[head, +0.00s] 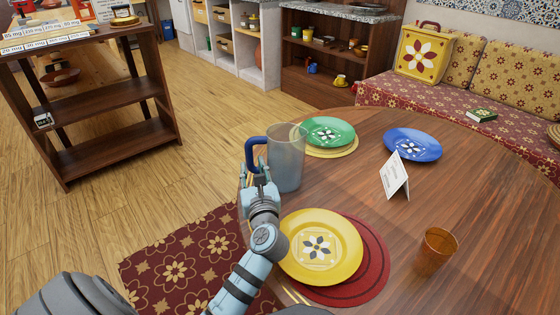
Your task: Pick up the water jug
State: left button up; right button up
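The water jug (288,162) is a translucent grey pitcher with a blue handle (250,152) on its left side. It stands upright on the round wooden table (480,215) near the table's left edge. My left gripper (256,173) is at the lower part of the handle, between the handle and the camera. Its fingers overlap the handle in the picture, and I cannot tell whether they are closed on it. My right gripper is not in view.
A yellow plate (343,240) on a red mat (376,268) lies close to my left arm. A green plate (330,131) is just behind the jug. A blue plate (425,145), a white card (395,176) and an amber glass (436,250) stand farther right.

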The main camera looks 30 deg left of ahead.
aim_at(250, 159)
pick_arm(q)
jog(key=b+x, duration=0.2)
jog(key=x, duration=0.2)
jog(key=shift+w+a+r, duration=0.1)
jog(key=shift+a+r, duration=0.05)
jog(key=shift+a, duration=0.2)
jog(key=shift+w+a, duration=0.15)
jog(key=shift+r, duration=0.15)
jog(key=shift+c, duration=0.4)
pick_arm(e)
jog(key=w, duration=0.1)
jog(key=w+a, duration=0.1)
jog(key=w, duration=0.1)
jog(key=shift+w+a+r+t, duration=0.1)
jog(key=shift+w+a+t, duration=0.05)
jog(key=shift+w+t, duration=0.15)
pick_arm(q)
grip_shut()
